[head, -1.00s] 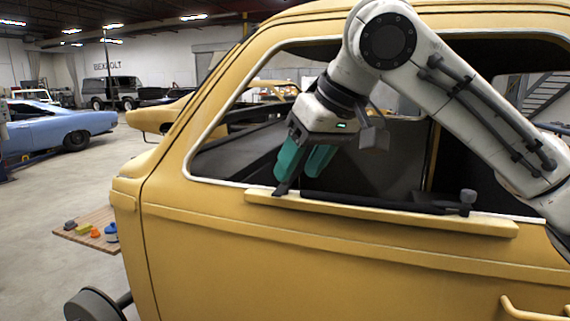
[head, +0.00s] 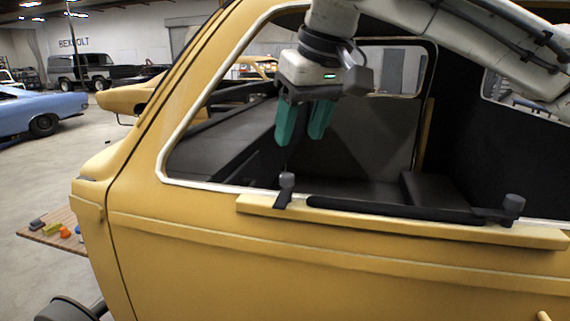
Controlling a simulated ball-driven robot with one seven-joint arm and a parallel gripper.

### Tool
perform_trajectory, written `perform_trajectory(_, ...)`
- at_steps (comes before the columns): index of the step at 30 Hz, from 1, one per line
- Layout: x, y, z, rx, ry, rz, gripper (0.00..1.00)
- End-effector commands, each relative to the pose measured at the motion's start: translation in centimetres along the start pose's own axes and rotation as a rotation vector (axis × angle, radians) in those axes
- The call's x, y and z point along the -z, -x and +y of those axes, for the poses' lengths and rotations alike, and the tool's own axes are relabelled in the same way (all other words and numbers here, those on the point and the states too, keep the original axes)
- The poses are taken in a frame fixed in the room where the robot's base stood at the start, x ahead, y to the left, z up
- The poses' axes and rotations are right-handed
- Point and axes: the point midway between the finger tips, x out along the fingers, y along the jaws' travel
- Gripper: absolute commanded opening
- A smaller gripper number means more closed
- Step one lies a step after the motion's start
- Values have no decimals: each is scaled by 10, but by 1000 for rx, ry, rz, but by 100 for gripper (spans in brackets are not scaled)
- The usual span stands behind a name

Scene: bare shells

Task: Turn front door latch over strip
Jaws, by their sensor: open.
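A long black strip (head: 395,209) lies along the yellow ledge under the door's window opening. At its left end is a dark latch (head: 284,192) with a round grey knob on top. Its short arm points down and left, and it looks apart from the strip's end. A second dark latch (head: 508,210) is at the right end, with its arm pointing left onto the strip's end. My gripper (head: 300,140) has teal fingers, spread apart and empty. It hangs above the left latch, in front of the window opening, touching nothing that I can see.
The yellow car body (head: 200,260) fills the front, with its window frame around the opening. A wooden board (head: 55,232) with several small items is at the left. A blue car (head: 35,110) stands farther back on open floor.

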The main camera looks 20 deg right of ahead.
Motion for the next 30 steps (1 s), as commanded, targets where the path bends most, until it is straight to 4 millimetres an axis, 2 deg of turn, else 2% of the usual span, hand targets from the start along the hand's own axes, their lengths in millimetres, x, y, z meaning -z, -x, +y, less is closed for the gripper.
perform_trajectory(9, 0, -57, 0, 0, -1, -4, 54)
perform_trajectory(15, 0, -82, 0, 1, 0, -2, 54)
perform_trajectory(20, 0, -91, 0, 0, 0, 0, 54)
perform_trajectory(28, 0, -93, 0, 1, 0, 0, 54)
perform_trajectory(30, 0, -93, 0, 1, 0, 0, 48)
